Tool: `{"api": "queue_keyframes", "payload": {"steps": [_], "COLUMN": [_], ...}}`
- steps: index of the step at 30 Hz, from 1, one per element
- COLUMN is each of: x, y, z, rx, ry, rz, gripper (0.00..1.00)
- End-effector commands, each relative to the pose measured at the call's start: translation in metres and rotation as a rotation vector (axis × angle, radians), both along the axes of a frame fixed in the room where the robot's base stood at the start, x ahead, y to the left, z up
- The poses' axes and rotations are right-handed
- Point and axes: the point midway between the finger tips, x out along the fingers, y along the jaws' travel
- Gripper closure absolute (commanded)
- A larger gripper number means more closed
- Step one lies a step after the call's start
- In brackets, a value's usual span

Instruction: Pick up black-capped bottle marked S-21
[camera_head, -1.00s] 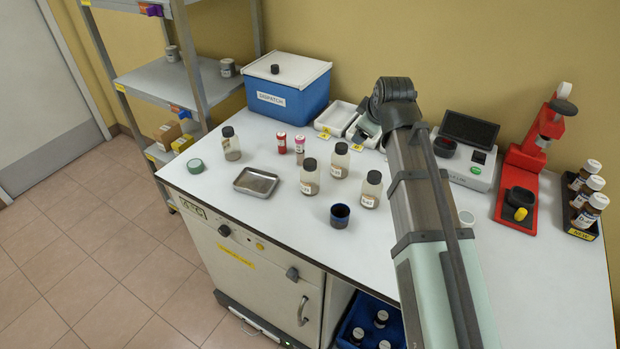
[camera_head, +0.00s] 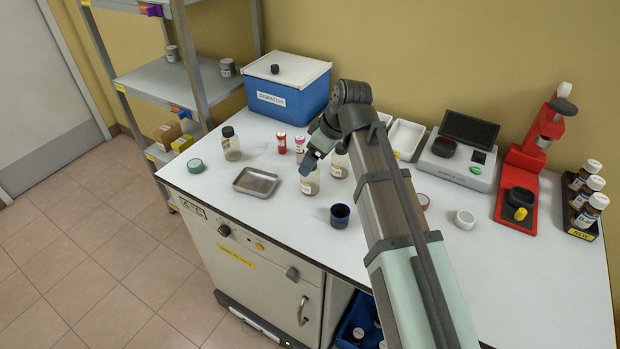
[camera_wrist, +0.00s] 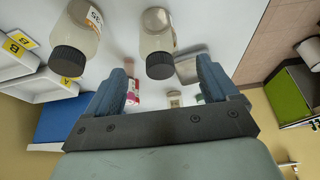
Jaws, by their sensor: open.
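Several clear bottles with black caps and small labels stand on the white bench. In the head view one (camera_head: 310,184) is just below my gripper (camera_head: 312,158), another (camera_head: 339,166) is partly hidden by my arm, and one (camera_head: 231,147) stands farther left. No label reads clearly as S-21. In the wrist view my gripper (camera_wrist: 165,80) is open and empty. One bottle (camera_wrist: 157,40) lies ahead of the gap between the fingers, its cap towards me. A second bottle (camera_wrist: 85,28) is to the left, with a partly legible label.
A dark blue cup (camera_head: 340,216) and a metal tray (camera_head: 256,183) stand near the bottles. The blue dispatch bin (camera_head: 300,92) is at the back. Bare bench lies left of the cup.

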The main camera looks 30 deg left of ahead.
Motion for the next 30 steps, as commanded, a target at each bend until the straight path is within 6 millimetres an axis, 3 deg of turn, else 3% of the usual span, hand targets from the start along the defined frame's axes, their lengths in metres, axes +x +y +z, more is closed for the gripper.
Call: {"api": "queue_keyframes", "payload": {"steps": [4, 14, 24, 30], "x": [0.000, 0.000, 0.001, 0.002], "y": [0.006, 0.010, 0.022, 0.026], "z": [-0.014, -0.025, -0.059, -0.070], "rx": [-0.001, 0.000, -0.001, 0.000], "ry": [0.000, 0.000, 0.001, -0.001], "rz": [0.000, 0.001, 0.001, 0.000], "gripper": [0.13, 0.13, 0.13, 0.13]}}
